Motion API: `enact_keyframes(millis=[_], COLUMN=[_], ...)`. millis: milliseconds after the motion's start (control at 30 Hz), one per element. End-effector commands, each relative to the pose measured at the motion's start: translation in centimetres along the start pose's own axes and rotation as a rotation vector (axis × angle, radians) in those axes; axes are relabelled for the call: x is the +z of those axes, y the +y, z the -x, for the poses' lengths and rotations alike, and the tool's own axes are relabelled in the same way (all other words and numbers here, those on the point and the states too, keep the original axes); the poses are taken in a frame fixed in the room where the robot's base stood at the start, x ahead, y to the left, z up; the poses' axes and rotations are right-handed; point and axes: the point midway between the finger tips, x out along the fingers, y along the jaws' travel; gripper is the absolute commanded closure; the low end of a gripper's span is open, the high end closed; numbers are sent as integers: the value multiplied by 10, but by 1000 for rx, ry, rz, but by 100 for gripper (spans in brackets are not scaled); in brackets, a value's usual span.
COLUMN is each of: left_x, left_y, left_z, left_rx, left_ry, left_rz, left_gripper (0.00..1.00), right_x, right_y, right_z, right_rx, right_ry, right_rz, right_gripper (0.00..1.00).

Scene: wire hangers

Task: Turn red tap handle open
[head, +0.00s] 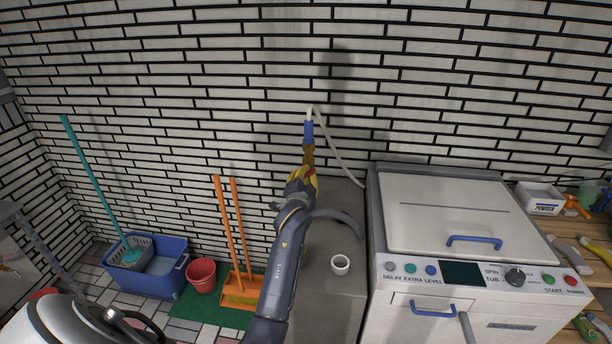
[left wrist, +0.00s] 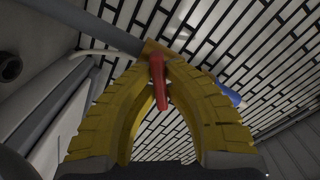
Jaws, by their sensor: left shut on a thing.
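The red tap handle (left wrist: 160,82) shows clearly in the left wrist view, between the tips of my left gripper's yellow fingers (left wrist: 158,62). The fingers close around its upper part, and its lower end points down between them. In the head view only a bit of red (head: 311,171) shows at my left gripper (head: 304,176). The brass tap (head: 309,154) is by the brick wall just above the gripper, with a blue connector (head: 308,132) and a white hose on it. My gripper partly hides the tap. My right gripper is not in view.
A white washing machine (head: 452,215) stands to the right. A grey counter (head: 337,290) with a small white cup (head: 340,264) is beside it. A blue bucket (head: 170,283), red bucket (head: 201,275) and orange broom (head: 228,226) stand on the left.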

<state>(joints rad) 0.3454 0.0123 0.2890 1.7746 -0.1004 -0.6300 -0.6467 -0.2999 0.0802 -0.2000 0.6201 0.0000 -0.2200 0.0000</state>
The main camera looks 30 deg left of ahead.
Motion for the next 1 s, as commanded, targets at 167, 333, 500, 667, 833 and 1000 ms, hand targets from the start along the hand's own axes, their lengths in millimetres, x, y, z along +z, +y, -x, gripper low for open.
enact_keyframes(millis=[167, 333, 500, 667, 833, 1000], left_x=[-1, -1, 0, -1, -1, -1], left_y=[0, 0, 0, 0, 0, 0], left_z=[0, 0, 0, 0, 0, 0], left_rx=[-1, -1, 0, 0, 0, -1], left_ry=[1, 1, 1, 1, 1, 1], left_rz=[172, 333, 492, 633, 758, 854], left_gripper=[100, 100, 100, 100, 100, 100], right_x=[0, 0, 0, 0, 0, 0], right_y=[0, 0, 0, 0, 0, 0], right_z=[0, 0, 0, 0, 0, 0], right_rx=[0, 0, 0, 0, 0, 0], right_ry=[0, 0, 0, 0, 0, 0], right_rz=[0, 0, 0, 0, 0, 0], right_gripper=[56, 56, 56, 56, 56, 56])
